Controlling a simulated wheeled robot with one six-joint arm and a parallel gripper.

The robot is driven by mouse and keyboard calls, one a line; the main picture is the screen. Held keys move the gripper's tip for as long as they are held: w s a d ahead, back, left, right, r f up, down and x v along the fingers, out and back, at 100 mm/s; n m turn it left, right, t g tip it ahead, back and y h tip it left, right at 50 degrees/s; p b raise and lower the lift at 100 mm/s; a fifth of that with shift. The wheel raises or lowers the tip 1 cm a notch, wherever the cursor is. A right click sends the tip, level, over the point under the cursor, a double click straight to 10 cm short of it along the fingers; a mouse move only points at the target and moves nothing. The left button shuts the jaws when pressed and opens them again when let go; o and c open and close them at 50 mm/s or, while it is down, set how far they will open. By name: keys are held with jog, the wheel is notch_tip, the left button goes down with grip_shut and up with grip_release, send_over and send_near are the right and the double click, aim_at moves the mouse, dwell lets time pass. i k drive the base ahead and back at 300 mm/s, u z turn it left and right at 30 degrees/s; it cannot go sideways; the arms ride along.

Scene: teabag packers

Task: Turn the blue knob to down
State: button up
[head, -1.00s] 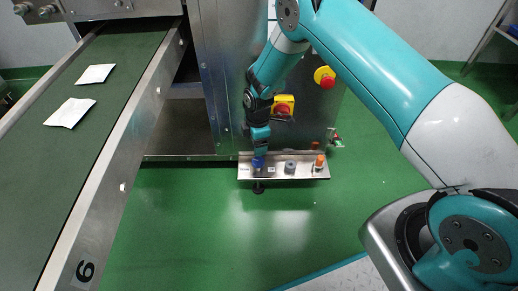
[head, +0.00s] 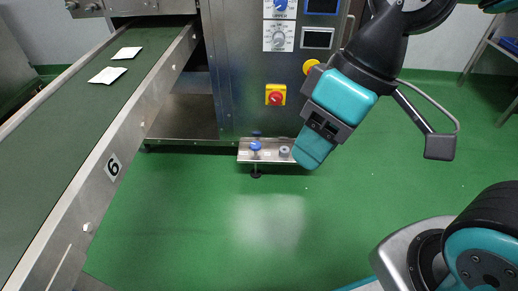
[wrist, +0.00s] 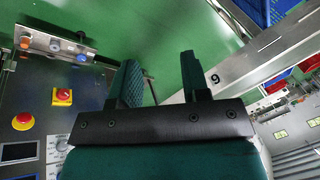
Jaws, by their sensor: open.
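The blue knob (head: 255,146) stands on the left of a small steel control shelf (head: 246,155) low on the machine's front; which way it points is too small to tell. In the wrist view the blue knob (wrist: 80,58) is at the upper left, at the end of the shelf. My gripper (head: 311,152) hangs to the right of the knob in the head view, nearer the camera and apart from it. It hides the shelf's right end. In the wrist view my gripper (wrist: 162,75) has its two fingers spread with nothing between them.
A grey knob (head: 284,152) sits beside my gripper in the picture. A red switch on a yellow plate (head: 275,95) is above the shelf. Another blue knob (head: 282,3) is higher on the machine. A conveyor (head: 75,125) runs along the left. The green floor in front is clear.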

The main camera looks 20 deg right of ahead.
aim_at(255, 147)
jog(key=k, duration=0.3)
jog(key=u, duration=1.6)
jog(key=k, duration=0.7)
jog(key=z, duration=0.55)
jog(key=i, duration=0.45)
